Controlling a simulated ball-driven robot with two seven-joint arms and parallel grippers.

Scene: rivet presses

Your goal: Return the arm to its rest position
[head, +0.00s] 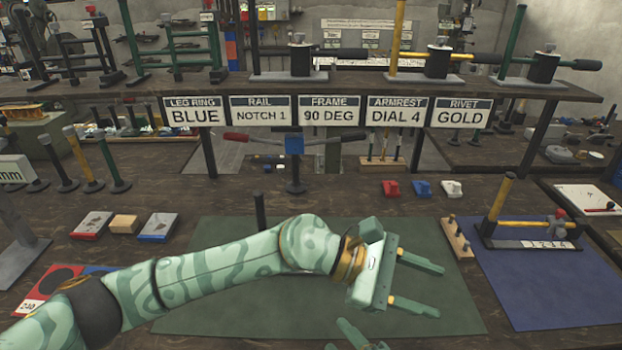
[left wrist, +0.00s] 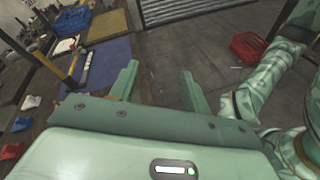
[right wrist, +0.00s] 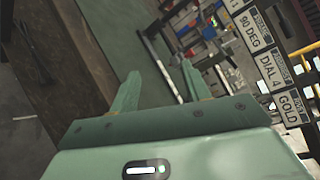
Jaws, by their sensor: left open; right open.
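My left arm (head: 215,268) comes in from the left and stretches across the green mat. My left gripper (head: 440,290) is open and empty above the mat's right part, with its fingers pointing right. In the left wrist view the left gripper (left wrist: 160,72) has its two fingers apart with nothing between them. My right gripper shows only in part at the bottom edge of the head view. In the right wrist view the right gripper (right wrist: 160,70) is open and empty, with its fingers apart.
The green mat (head: 225,235) lies on the dark workbench. A blue mat (head: 540,285) on the right bears a gauge fixture with a yellow post (head: 501,205). A wooden peg block (head: 457,240) stands between the mats. Red, blue and white pieces lie behind. A shelf with signs (head: 326,110) spans the back.

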